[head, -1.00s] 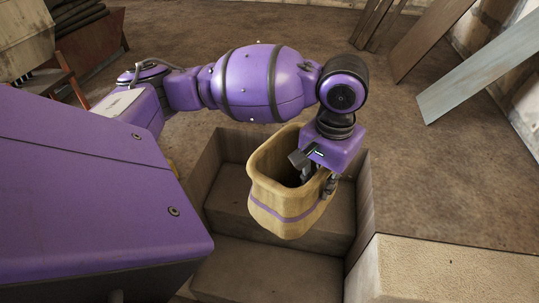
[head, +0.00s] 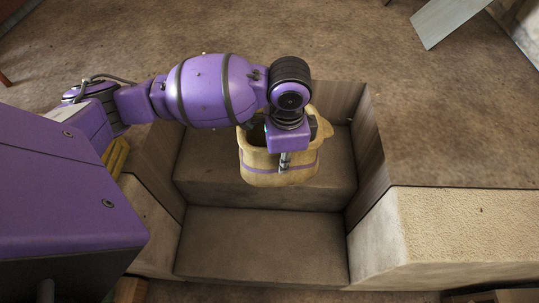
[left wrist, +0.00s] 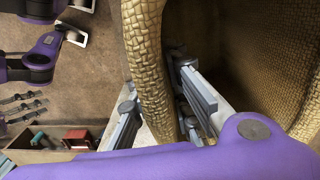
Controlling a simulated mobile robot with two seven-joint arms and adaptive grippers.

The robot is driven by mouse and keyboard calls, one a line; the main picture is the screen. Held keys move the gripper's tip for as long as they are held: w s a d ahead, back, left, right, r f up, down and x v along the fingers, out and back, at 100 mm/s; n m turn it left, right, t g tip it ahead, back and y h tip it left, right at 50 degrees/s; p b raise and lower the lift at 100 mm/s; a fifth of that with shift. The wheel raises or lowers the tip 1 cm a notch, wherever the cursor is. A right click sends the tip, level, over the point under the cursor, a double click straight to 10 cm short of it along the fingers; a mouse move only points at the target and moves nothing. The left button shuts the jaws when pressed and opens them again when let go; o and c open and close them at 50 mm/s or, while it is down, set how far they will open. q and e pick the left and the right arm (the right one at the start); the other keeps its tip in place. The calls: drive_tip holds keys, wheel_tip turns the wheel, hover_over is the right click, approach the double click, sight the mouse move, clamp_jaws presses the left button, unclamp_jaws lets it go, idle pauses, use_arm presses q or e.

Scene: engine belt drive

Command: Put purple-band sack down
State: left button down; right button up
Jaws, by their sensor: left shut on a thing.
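The purple-band sack (head: 265,176) is a tan woven, open-topped bag with a thin purple stripe around its lower part. It hangs roughly upright in front of the upper step in the head view. My left gripper (head: 285,160) is shut on its rim, with one finger outside the near wall. In the left wrist view the woven sack wall (left wrist: 150,75) runs between the two fingers of the left gripper (left wrist: 165,108). The sack's underside is hidden, so I cannot tell whether it touches the step.
The upper step (head: 215,185) and lower step (head: 262,245) lie in a recess with wood-grained side walls (head: 368,150). A pale raised block (head: 455,225) stands at right. The lower step is clear. A grey board (head: 445,20) lies at top right on brown ground.

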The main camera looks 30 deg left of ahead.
use_arm(q)
drive_tip(key=w+a+f+b, duration=0.1)
drive_tip(key=w+a+f, duration=0.1)
drive_tip(key=w+a+f+m+b, duration=0.1)
drive_tip(key=w+a+f, duration=0.1)
drive_tip(key=w, duration=0.1)
drive_tip(key=w+a+f+m, duration=0.1)
drive_tip(key=w+a+f, duration=0.1)
drive_tip(key=shift+w+f+b, duration=0.15)
drive_tip(key=shift+f+b, duration=0.25)
drive_tip(key=w+a+f+b, duration=0.2)
drive_tip(key=w+a+f, duration=0.2)
drive_tip(key=f, duration=0.5)
use_arm(e)
wheel_tip(320, 180, down, 4)
drive_tip(key=shift+w+f, duration=0.1)
use_arm(q)
drive_tip(key=shift+f, duration=0.1)
drive_tip(key=c, duration=1.6)
unclamp_jaws()
drive_tip(key=shift+f, duration=0.1)
drive_tip(key=shift+c, duration=0.2)
